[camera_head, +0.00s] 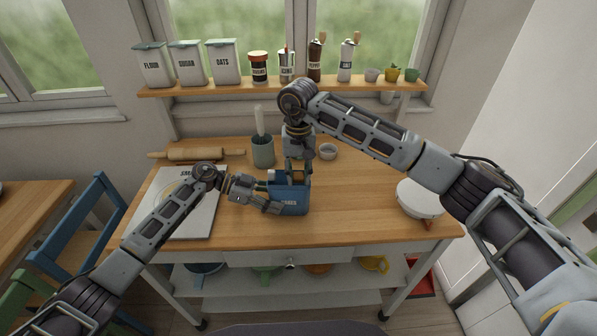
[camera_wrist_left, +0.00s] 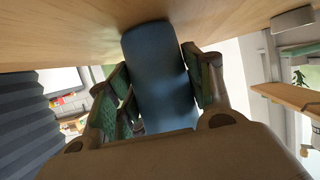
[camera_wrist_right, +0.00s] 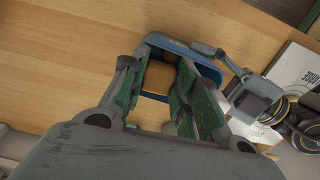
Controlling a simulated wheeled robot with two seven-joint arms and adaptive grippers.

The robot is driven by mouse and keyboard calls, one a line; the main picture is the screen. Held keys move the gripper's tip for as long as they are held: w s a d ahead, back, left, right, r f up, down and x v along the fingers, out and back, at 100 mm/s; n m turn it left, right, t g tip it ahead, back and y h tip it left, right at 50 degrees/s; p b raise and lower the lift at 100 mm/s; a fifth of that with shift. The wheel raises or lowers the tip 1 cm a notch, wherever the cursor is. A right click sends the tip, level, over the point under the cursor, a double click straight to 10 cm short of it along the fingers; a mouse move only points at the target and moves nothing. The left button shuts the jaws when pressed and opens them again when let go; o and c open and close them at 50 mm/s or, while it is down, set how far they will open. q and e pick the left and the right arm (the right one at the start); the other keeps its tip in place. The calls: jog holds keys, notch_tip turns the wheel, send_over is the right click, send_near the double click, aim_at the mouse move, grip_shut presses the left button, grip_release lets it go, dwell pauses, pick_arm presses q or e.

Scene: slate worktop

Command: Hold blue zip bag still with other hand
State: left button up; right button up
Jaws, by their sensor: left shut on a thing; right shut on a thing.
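The blue zip bag (camera_head: 290,200) stands upright on the wooden worktop, with pale lettering on its front. My left gripper (camera_head: 272,204) is shut on the bag's left side. In the left wrist view, the blue bag (camera_wrist_left: 160,75) fills the space between the fingers. My right gripper (camera_head: 298,178) points down into the bag's top from above. In the right wrist view, the bag's blue rim (camera_wrist_right: 185,50) surrounds a tan-brown block (camera_wrist_right: 158,77) between the fingers of my right gripper (camera_wrist_right: 155,85). The lower part of this block is hidden.
A utensil crock (camera_head: 262,152) stands behind the bag, with a small grey bowl (camera_head: 328,152) to the right. A white book (camera_head: 200,215) lies left, under my left arm. A rolling pin (camera_head: 190,154) is behind it. A white round pot (camera_head: 420,198) stands at the right.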

jog(key=o, duration=0.8)
jog(key=shift+r, duration=6)
